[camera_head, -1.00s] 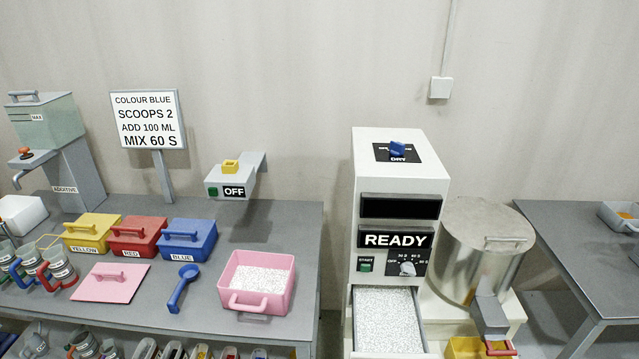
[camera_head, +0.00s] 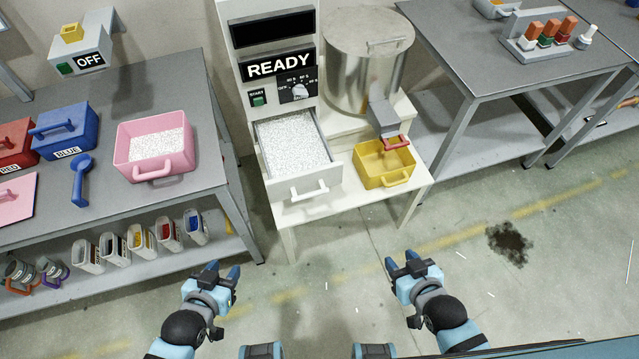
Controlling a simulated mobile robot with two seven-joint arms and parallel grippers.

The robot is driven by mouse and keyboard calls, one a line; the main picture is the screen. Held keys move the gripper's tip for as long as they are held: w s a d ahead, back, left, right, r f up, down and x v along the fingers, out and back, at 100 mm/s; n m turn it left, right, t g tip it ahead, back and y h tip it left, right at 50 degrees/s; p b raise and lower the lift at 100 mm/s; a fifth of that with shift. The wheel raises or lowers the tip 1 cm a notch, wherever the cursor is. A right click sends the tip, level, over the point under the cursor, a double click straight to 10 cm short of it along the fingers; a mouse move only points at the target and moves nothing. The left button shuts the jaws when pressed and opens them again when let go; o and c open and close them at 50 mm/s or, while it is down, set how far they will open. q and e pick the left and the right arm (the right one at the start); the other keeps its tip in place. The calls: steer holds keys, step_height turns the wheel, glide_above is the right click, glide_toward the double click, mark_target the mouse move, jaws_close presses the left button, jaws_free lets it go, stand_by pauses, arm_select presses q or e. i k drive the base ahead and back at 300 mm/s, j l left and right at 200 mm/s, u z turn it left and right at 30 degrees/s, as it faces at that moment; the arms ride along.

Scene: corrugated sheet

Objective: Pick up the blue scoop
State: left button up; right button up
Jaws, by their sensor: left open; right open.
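The blue scoop (camera_head: 82,180) lies on the grey table at the left, in front of the blue lidded box (camera_head: 64,133) and left of a pink bin (camera_head: 154,148) of white granules. Nothing touches it that I can see. My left gripper (camera_head: 222,272) is open and empty, out over the floor, to the right of and nearer than the scoop. My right gripper (camera_head: 408,258) is open and empty, further right over the floor, well away from the scoop.
The grey table (camera_head: 150,88) has a lower shelf with several small containers. The READY machine (camera_head: 268,40) stands right of it with its granule drawer (camera_head: 297,160) pulled out. A yellow bin (camera_head: 384,163) sits under a spout.

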mark_target(82, 164)
steer(key=u, duration=1.5)
